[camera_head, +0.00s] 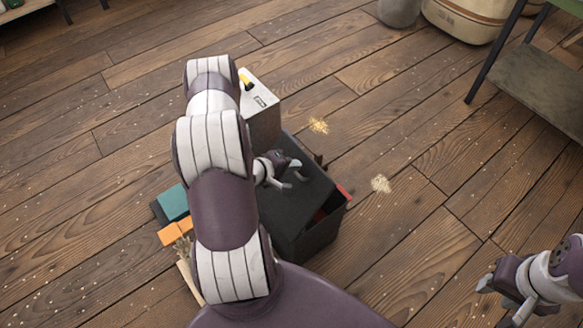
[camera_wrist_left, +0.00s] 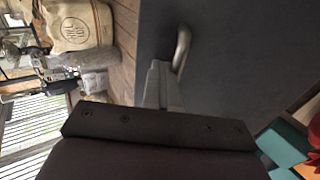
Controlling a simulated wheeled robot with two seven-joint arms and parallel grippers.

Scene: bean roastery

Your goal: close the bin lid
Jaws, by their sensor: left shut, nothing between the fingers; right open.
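The dark bin (camera_head: 318,238) stands on the floor at the centre of the head view, partly behind my left arm. Its dark lid (camera_head: 303,208) slants over the opening, with a gap at the right edge where something red shows inside. My left gripper (camera_head: 294,180) is shut and empty, at the lid's upper face. In the left wrist view the fingers (camera_wrist_left: 172,75) are against the dark lid surface (camera_wrist_left: 240,65); I cannot tell whether they touch it. My right gripper (camera_head: 499,302) is open and empty at the lower right, away from the bin.
A pale-topped box (camera_head: 262,112) stands just behind the bin. Teal (camera_head: 172,203) and orange (camera_head: 172,234) items lie to its left. A metal-legged table (camera_head: 540,85) stands at the upper right. Floor between is clear.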

